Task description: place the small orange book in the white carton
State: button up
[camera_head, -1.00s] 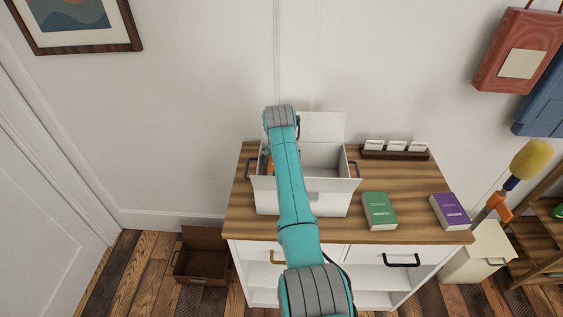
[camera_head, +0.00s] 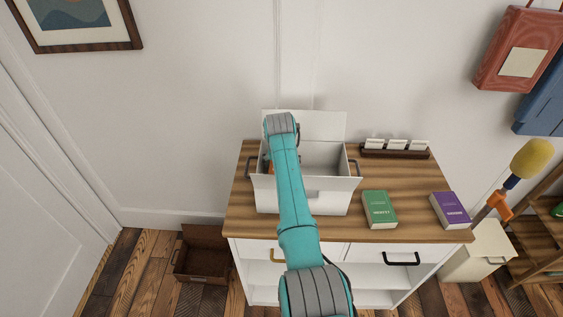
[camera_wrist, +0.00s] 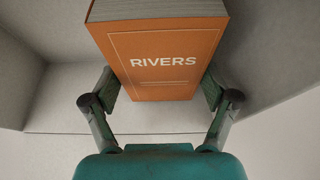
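The white carton (camera_head: 335,203) stands open on the wooden top of the dresser, with its back flap raised and its front flap folded outward. In the wrist view, the small orange book (camera_wrist: 163,82), marked RIVERS, sits between the two fingers of my gripper (camera_wrist: 160,92), whose pads press on its sides. Pale carton walls surround the book there. In the head view, my arm hides the gripper and most of the book. Only a small orange patch shows at the carton's left inside. I cannot tell whether the book touches the carton's floor.
A green book (camera_head: 379,210) and a purple book (camera_head: 450,210) lie right of the carton on the dresser top (camera_head: 410,185). A dark rack with white cards (camera_head: 394,151) stands behind them. A brown box (camera_head: 202,255) is on the floor at left.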

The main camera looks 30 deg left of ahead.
jog(key=shift+o, duration=0.5)
jog(key=shift+r, duration=0.1)
jog(key=shift+r, duration=0.35)
jog(key=v, duration=1.2)
jog(key=shift+r, duration=0.2)
jog(key=shift+d, duration=0.1)
